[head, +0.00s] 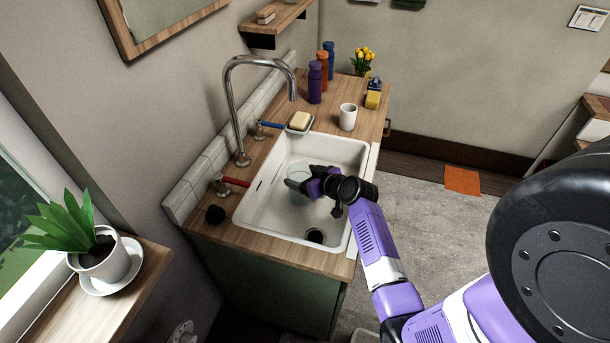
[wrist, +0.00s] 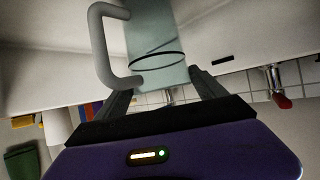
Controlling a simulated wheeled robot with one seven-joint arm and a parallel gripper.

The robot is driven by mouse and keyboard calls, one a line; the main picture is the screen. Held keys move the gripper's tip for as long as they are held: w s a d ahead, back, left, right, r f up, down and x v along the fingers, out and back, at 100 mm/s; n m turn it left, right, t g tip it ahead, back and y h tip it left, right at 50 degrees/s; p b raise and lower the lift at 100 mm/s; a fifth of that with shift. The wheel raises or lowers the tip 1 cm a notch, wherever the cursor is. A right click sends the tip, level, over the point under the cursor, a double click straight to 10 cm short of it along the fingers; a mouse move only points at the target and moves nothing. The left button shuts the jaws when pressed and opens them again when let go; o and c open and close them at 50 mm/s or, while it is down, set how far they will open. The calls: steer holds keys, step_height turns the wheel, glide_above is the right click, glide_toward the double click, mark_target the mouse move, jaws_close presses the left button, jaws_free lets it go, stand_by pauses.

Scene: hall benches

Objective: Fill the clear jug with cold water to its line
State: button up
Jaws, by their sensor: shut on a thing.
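The clear jug (head: 298,168) is inside the white sink (head: 262,208), its outline faint. In the wrist view the jug (wrist: 152,35) shows a dark line around its body and a grey handle (wrist: 98,45) on the left. My gripper (head: 306,183) is shut on the jug, with a finger on each side in the wrist view (wrist: 163,96). The curved metal tap (head: 232,105) has its spout end above the sink, roughly over the jug; no stream shows. A blue lever (head: 270,126) and a red lever (head: 236,182) flank the tap base. I cannot tell whether water is in the jug.
A soap dish (head: 300,124) and a white cup (head: 348,117) stand behind the sink, with several bottles (head: 315,82) and a yellow sponge (head: 372,100) farther back. The front counter strip is clear.

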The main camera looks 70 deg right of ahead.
steer(key=shift+f+b, duration=0.3)
steer(key=shift+f, duration=0.05)
stand_by(0.4)
steer(key=o, duration=1.9)
steer(key=p+v, duration=0.4)
steer(key=v, duration=0.8)
steer(key=shift+p, duration=0.3)
